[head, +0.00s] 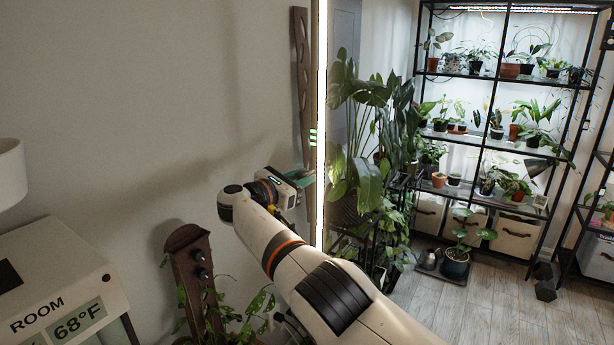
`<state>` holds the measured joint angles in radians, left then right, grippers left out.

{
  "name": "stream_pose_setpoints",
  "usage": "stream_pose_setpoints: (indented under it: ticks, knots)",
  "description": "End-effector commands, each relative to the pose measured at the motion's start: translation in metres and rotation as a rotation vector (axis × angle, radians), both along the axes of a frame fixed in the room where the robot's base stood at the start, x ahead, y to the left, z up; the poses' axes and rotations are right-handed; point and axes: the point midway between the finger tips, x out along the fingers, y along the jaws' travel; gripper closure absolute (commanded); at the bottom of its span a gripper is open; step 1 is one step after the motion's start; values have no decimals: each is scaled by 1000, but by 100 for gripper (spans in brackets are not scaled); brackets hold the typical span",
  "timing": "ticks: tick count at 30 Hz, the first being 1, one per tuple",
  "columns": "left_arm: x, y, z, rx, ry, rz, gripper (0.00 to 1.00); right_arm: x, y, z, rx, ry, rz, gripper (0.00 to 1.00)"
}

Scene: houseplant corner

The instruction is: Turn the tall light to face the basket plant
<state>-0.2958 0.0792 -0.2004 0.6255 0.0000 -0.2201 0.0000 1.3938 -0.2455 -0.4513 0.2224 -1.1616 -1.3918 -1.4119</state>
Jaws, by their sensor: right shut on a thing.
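The tall light (321,120) is a slim upright post with a bright glowing strip along it, in the middle of the head view. My right gripper (306,179) is shut on it at about mid-height, reaching in from the lower right. The fingers are small and partly hidden by the gripper's body. A big-leaved plant (368,130) stands just right of the light, with what looks like a dark basket (347,212) under it; I take it for the basket plant. My left gripper is not in view.
A black shelf rack (481,150) with many potted plants stands at the back right. A potted plant (456,266) sits on the floor before it. A white box reading ROOM 68°F (60,285) is at lower left, near a brown wooden post (190,262).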

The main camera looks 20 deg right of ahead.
Motion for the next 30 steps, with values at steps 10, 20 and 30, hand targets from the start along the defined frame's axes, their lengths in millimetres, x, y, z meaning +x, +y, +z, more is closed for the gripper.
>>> stream_pose_setpoints:
  ticks: [10,20,30]
  knots:
    - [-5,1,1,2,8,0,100,-2,5,4,-5,-8,-4,100]
    - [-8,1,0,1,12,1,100,-2,5,4,-5,-7,-3,65]
    - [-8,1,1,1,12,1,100,-3,6,1,-2,-3,-4,58]
